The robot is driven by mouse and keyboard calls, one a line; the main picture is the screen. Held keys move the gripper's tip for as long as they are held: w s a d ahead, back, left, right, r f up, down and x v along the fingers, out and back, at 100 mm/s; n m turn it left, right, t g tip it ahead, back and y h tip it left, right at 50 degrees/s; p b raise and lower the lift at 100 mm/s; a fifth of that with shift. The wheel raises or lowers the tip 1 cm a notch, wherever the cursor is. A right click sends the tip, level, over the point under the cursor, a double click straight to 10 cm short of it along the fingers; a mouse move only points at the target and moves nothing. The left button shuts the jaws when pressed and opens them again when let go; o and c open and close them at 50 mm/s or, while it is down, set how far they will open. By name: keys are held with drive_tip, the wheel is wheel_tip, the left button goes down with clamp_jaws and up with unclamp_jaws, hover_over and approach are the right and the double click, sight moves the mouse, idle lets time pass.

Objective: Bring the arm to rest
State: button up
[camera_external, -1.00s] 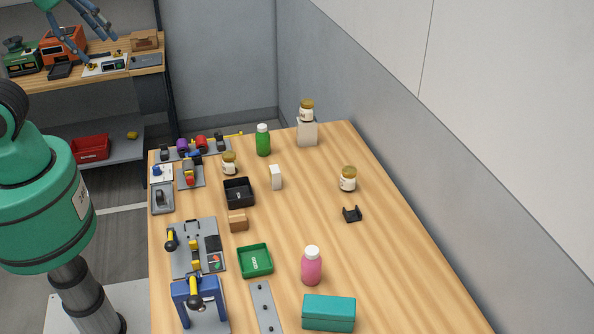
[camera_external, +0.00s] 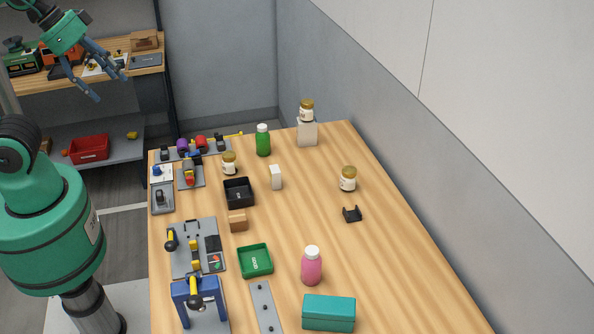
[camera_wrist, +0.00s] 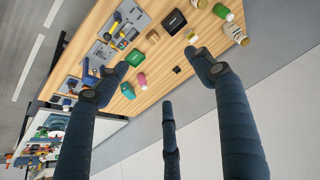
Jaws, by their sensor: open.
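My gripper (camera_external: 110,82) is at the upper left of the external view, raised in the air in front of the back shelf and left of the table. Its fingers are spread apart with nothing between them. In the wrist view the dark fingers of my gripper (camera_wrist: 160,85) are wide apart, with the table and its objects far beyond them. The green arm link at the left of the external view is mine.
The wooden table (camera_external: 385,260) holds a pink bottle (camera_external: 312,267), a green bottle (camera_external: 263,141), a teal box (camera_external: 328,313), a black tray (camera_external: 239,193), a green tray (camera_external: 255,260) and several jars. A shelf (camera_external: 90,75) with a red bin (camera_external: 89,148) stands behind. The table's right side is mostly clear.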

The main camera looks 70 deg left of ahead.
wheel_tip(320, 180, down, 7)
drive_tip(key=b, duration=0.5)
drive_tip(key=shift+b, duration=0.35)
